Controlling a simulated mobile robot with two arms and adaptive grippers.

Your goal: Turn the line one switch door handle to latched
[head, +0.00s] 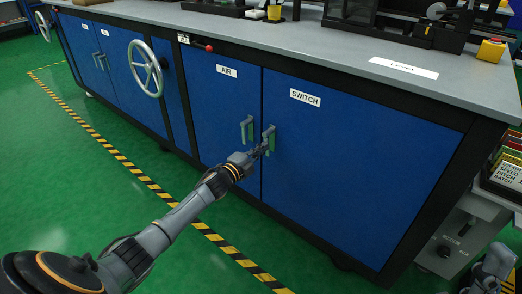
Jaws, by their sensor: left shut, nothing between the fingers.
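The blue SWITCH door (355,160) is closed, with a white label reading SWITCH near its top left. Its grey-green handle (270,138) stands roughly upright at the door's left edge. My left gripper (264,149) is shut with nothing in it, at the lower left side of this handle. The fingertips overlap the handle in the picture; I cannot tell whether they touch it. The AIR door (222,115) to the left is closed too, and its similar handle (246,129) is upright. Only a grey part that looks like my right arm shows at the bottom right corner.
A grey worktop (300,50) with machinery overhangs the doors. A handwheel (145,68) sticks out at the left, and a red-knobbed lever (204,46) sits under the top edge. A grey box (460,235) stands at the right. The green floor in front is clear.

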